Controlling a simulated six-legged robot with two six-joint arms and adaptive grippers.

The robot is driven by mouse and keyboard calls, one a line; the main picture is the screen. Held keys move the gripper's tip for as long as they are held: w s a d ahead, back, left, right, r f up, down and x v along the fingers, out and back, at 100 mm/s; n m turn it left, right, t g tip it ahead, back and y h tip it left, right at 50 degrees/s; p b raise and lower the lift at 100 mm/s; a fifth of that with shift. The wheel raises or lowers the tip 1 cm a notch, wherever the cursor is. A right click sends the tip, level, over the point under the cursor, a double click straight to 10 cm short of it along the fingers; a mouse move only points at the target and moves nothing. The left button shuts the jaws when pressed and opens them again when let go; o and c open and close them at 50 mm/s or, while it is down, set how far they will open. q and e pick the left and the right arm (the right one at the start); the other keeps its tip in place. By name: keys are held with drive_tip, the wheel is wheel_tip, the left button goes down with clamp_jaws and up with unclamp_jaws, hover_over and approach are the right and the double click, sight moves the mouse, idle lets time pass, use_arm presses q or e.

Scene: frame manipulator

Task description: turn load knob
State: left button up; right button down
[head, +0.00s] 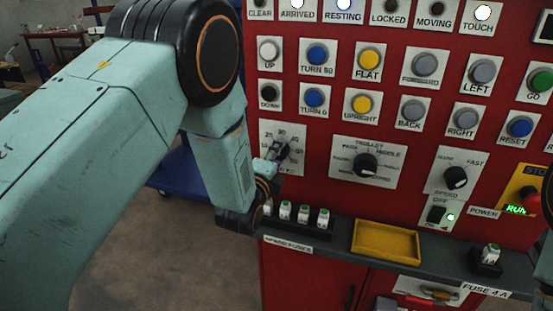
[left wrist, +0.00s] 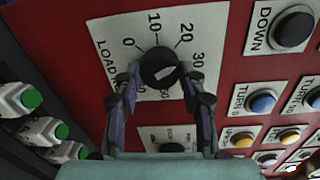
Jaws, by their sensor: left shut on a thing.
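The load knob (left wrist: 161,67) is a round black knob with a pale pointer mark. It sits on a white dial plate (left wrist: 197,30) lettered LOAD, with numbers 0, 10, 20 and 30 readable around it. My left gripper (left wrist: 160,84) is shut on the knob, with one finger on each side of it. In the head view the knob (head: 283,150) is partly hidden by my left gripper (head: 274,153), which reaches it from the lower left. The fingers cover some of the dial numbers.
The red panel (head: 330,115) carries rows of coloured push buttons above the dial. A trolley knob (head: 366,166) and a speed knob (head: 456,177) are to the right. Below, a grey ledge (head: 342,248) holds several fuses and a yellow tray (head: 386,257), close to my left wrist.

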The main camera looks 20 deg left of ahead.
use_arm(q)
drive_tip(key=m+b, duration=0.1)
drive_tip(key=m, duration=0.3)
drive_tip(key=shift+m, duration=0.3)
idle(0.4)
drive_tip(key=o, duration=1.2)
drive_tip(key=shift+c, duration=0.2)
drive_tip(key=s, duration=1.2)
drive_tip(key=shift+r, duration=0.2)
